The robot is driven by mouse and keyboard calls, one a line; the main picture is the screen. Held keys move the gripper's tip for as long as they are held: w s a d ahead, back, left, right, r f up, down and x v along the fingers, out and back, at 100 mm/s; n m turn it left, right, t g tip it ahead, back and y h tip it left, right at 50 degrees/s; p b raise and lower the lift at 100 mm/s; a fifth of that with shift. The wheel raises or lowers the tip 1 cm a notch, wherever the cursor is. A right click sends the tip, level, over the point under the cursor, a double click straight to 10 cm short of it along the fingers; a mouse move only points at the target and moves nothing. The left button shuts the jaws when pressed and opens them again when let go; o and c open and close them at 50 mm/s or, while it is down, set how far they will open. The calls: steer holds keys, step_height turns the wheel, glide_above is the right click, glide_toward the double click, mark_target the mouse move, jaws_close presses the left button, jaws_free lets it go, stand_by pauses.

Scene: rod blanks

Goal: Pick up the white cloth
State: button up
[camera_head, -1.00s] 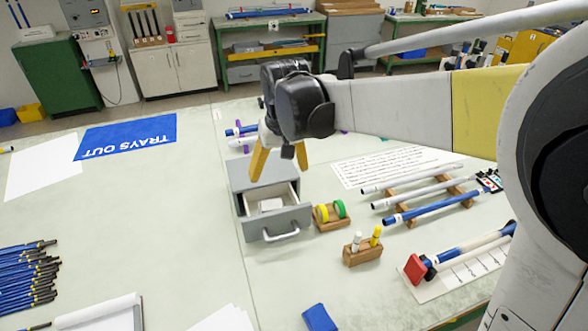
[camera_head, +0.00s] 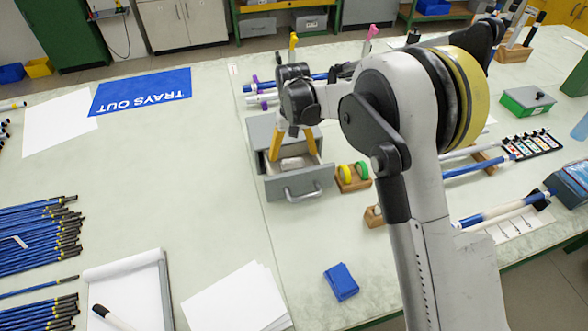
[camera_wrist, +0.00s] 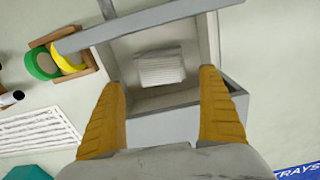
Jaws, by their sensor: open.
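The white cloth (camera_head: 291,163) is a small folded pad lying in the open drawer of a grey drawer box (camera_head: 262,130). In the wrist view the white cloth (camera_wrist: 161,68) shows ribbed, near the middle of the drawer floor. My gripper (camera_head: 294,152) points down over the drawer with its two yellow fingers apart and empty. In the wrist view my gripper (camera_wrist: 164,78) has one finger on each side of the cloth's line, short of it. The fingers partly cover the drawer's side walls.
The drawer front (camera_head: 300,186) with its handle stands pulled out toward the table's near side. A wooden holder (camera_head: 354,182) with yellow and green tape rolls stands close to its right. A folded blue cloth (camera_head: 341,282) and white paper sheets (camera_head: 236,301) lie nearer.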

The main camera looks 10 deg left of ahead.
mark_target(293, 163)
steer(key=f, duration=0.1)
steer(key=f+b, duration=0.1)
steer(key=f, duration=0.1)
steer(key=f+b, duration=0.1)
steer(key=f, duration=0.1)
steer(key=shift+s+f, duration=0.25)
steer(key=shift+s, duration=0.05)
steer(key=shift+r, duration=0.1)
steer(key=c, duration=1)
steer(key=shift+r, duration=0.5)
steer(key=r+p, duration=0.1)
steer(key=r, duration=0.1)
steer(key=d+r+p, duration=0.1)
steer(key=shift+r, duration=0.4)
steer(key=d+r+p, duration=0.1)
steer(key=d+r, duration=0.2)
steer(key=d, duration=0.2)
steer(key=w+d+r+p, duration=0.1)
steer(key=d+r+p, duration=0.1)
steer(key=d, duration=0.3)
steer(key=shift+d+r, duration=0.35)
steer(key=shift+r, duration=0.25)
